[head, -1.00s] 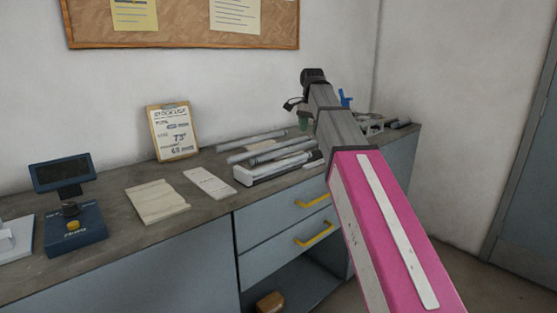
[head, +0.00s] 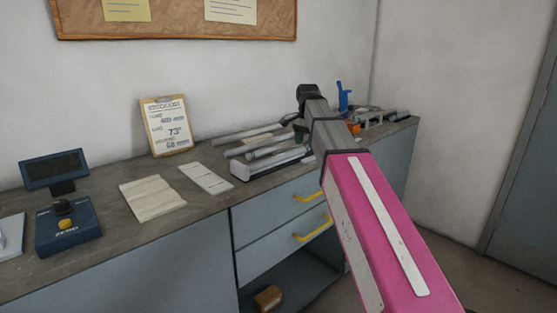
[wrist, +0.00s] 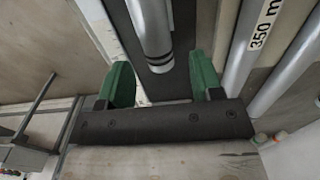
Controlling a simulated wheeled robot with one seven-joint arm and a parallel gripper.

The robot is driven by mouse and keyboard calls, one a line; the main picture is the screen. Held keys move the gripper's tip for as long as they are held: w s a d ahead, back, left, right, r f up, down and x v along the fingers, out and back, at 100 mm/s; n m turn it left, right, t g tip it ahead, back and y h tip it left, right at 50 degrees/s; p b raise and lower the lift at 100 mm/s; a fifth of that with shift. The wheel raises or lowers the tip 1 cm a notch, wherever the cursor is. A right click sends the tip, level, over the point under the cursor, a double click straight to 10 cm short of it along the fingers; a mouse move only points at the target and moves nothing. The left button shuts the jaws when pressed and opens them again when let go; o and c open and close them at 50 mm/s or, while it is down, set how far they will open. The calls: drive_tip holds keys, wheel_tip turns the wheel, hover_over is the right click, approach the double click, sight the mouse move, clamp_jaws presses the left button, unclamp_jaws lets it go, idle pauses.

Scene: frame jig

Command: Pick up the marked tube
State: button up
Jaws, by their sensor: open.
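Several silver tubes (head: 268,152) lie on the counter and in a pale tray with a dark base (head: 262,168). In the wrist view one tube (wrist: 152,28) with dark bands near its rounded end reaches between my gripper's two green fingers. Another tube (wrist: 246,45) to the right carries a "350 m" label, partly cut off. My gripper (wrist: 160,78) is open, with a gap on either side of the banded tube; I cannot tell its height above it. In the head view my arm hides most of the gripper, with a bit of green beside the tubes.
Blue and orange tools (head: 345,98) and dark items are at the counter's right end. A clipboard (head: 166,125) leans on the wall. Pale flat pieces (head: 152,198) and a blue device with a screen (head: 66,215) are to the left. Yellow-handled drawers (head: 285,212) are below.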

wheel_tip(320, 180, down, 2)
drive_tip(key=shift+f, duration=0.15)
drive_tip(key=c, duration=1.1)
